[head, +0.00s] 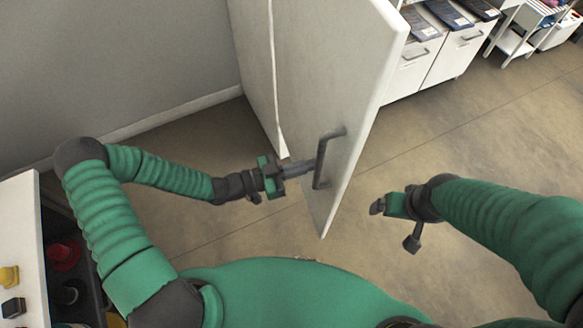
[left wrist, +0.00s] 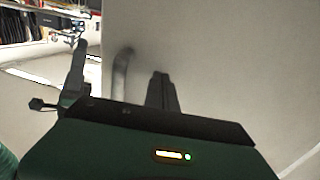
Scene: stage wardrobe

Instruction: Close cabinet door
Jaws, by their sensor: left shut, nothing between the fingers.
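The white cabinet door (head: 335,80) stands open in the head view, with a dark bar handle (head: 321,160) near its free edge. My left gripper (head: 312,164) is shut and empty, its fingertips beside the handle and close to the door face. I cannot tell whether they touch it. In the left wrist view the shut fingers (left wrist: 161,92) point at the door (left wrist: 220,60), with the blurred handle (left wrist: 121,75) just to their left. My right gripper (head: 392,208) is right of the door, away from it; its finger opening is unclear.
The white cabinet body (head: 252,60) stands behind the door, next to a grey wall. White drawers (head: 440,55) with dark items on top are at the upper right. A white-edged unit (head: 20,240) with small coloured objects is at lower left.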

